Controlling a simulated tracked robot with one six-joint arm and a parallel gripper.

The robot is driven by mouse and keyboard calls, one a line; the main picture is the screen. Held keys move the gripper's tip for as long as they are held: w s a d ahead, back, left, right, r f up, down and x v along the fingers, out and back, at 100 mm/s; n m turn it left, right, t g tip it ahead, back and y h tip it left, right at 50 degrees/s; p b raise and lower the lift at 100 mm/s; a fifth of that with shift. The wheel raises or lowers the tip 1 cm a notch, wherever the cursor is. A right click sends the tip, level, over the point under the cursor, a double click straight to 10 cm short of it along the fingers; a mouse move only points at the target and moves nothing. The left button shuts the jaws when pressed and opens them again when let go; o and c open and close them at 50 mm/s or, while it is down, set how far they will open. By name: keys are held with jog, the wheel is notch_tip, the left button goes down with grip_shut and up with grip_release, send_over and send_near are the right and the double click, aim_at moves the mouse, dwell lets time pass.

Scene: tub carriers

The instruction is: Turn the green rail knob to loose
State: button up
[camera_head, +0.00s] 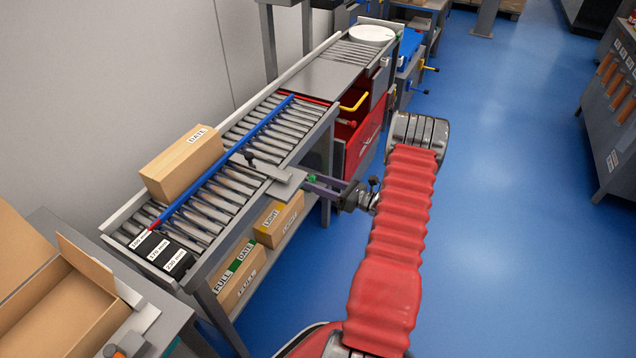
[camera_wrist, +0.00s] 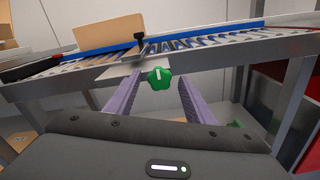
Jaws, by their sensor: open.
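The green rail knob (camera_wrist: 159,78) faces me in the wrist view, at the conveyor's front side just below a grey plate (camera_wrist: 118,70). It has a lobed rim and a pale mark pointing roughly upward. My gripper (camera_wrist: 158,84) is open, its two purple fingers reaching forward on either side of the knob, with gaps visible to both. I cannot tell whether the tips reach the knob's depth. In the head view my gripper (camera_head: 322,187) points left at the plate's edge, and a small green patch there looks like the knob. The blue rail (camera_head: 222,164) lies along the rollers.
A cardboard box (camera_head: 183,162) stands on the rollers against the blue rail. Labelled boxes (camera_head: 279,218) sit on the shelf below. A red drawer cabinet (camera_head: 358,140) stands beyond my gripper. Blue floor (camera_head: 500,200) is clear on the right.

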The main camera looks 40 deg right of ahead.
jog(key=shift+w+a, duration=0.1)
jog(key=shift+w, duration=0.1)
jog(key=shift+c, duration=0.5)
jog(key=c, duration=0.9)
